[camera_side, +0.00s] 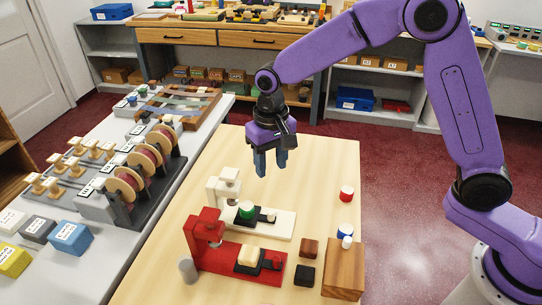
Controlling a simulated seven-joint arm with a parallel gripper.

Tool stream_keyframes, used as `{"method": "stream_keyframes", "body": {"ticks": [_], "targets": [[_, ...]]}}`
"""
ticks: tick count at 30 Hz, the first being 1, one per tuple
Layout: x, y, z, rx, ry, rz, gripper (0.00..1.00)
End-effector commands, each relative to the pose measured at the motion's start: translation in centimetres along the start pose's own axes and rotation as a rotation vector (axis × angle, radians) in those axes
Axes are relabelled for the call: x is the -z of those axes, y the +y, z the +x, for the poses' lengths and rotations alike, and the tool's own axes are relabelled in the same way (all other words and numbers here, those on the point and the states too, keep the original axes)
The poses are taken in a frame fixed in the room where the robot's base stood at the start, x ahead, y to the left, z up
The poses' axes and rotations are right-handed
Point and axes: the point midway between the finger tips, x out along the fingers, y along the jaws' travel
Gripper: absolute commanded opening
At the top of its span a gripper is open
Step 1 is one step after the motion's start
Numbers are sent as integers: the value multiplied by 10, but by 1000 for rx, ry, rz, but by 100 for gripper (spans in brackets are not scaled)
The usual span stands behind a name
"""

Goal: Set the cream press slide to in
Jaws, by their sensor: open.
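The cream press (222,188) stands on the wooden table, with its upright at the left and its base running right. A dark slide (258,221) lies on its base, with a green-and-white round piece (246,210) on it and a small light knob (271,215) near its right end. The slide appears to stick out to the right of the press head; its exact travel is hard to tell. My gripper (271,165) hangs above and slightly right of the cream press, fingers down, open and empty, apart from the slide.
A red press (200,243) stands just in front, with a cream block (249,256) on its dark slide. The table's back right is clear.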

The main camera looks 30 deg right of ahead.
Motion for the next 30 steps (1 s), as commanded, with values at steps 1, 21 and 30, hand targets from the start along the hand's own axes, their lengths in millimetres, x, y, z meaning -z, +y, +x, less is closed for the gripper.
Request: {"method": "stream_keyframes", "body": {"ticks": [1, 21, 30], "targets": [[0, 0, -5, 0, 1, 0, 46], [-9, 12, 0, 81, -56, 230, 0], [-26, 61, 37, 301, -214, 1225, 0]]}}
